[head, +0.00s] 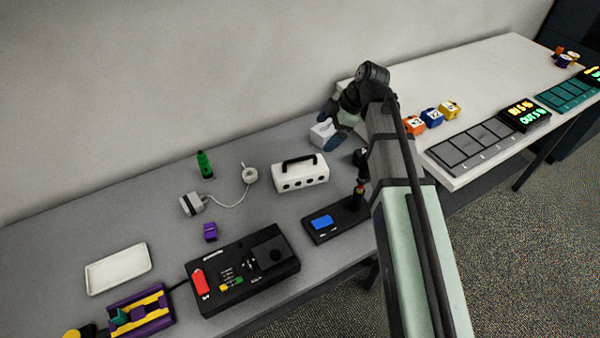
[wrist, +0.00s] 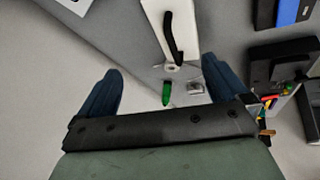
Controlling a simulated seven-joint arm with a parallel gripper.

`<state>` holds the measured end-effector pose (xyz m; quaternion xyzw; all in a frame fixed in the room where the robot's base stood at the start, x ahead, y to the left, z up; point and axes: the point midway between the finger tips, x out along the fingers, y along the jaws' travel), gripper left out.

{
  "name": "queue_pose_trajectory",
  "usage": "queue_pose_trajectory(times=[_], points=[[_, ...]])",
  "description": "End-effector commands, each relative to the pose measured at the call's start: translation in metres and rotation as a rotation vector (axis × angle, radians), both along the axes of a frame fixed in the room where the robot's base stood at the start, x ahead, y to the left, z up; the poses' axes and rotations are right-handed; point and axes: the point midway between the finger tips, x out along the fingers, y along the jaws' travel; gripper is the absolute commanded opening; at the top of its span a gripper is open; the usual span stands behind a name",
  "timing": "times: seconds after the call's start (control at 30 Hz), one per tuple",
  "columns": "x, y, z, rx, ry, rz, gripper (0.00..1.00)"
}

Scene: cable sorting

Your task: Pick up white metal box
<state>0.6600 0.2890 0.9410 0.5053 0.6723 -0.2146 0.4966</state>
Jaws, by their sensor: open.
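A white box with a black handle and a row of dark holes (head: 300,176) stands upright on the grey table in the head view. In the wrist view it shows at the top centre (wrist: 183,22), beyond my fingertips. My gripper (head: 328,130) is up and to the right of it in the head view, apart from it. In the wrist view my gripper (wrist: 160,70) has its two blue fingers spread with nothing held between them. A smaller plain white block (head: 320,134) shows right by my fingers in the head view, partly hidden by them.
A white cable with a plug (head: 192,203), a green object (head: 204,164) and a purple block (head: 210,231) lie left of the box. A black control box (head: 245,275) and a black device with blue screen (head: 322,222) are in front. A white tray (head: 118,268) lies far left.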

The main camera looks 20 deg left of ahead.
Motion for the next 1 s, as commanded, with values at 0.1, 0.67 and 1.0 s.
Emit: queue_pose_trajectory(times=[0.1,0.67,1.0], points=[[-0.021,0.011,-0.002,-0.033,-0.005,0.106,1.0],[-0.034,0.041,-0.058,-0.049,-0.003,0.16,1.0],[-0.035,0.052,-0.081,-0.049,-0.005,0.157,1.0]])
